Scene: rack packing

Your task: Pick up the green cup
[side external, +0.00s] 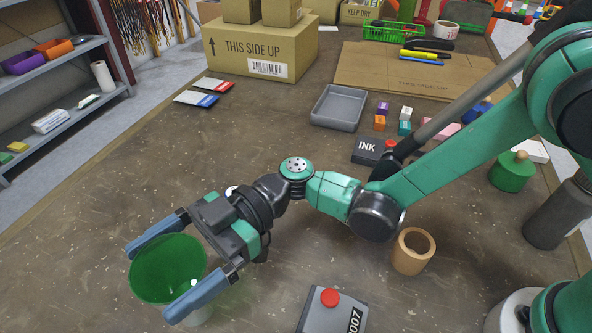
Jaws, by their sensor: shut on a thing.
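The green cup (168,272) is at the lower left of the side external view, wide-mouthed and with its open top toward the camera. My gripper (160,279) is shut on it, with one blue-grey finger on the upper left of its rim and the other on its lower right. A pale shape shows under the cup near the lower finger; what it is cannot be told. The cup's base is hidden, so I cannot tell whether it touches the table.
The brown table (90,220) is mostly clear around the cup. A grey box with a red button (333,312) stands at the front, a tan cylinder (413,251) right of it. A grey tray (338,108), an ink pad (372,150) and cardboard boxes (260,50) stand farther back.

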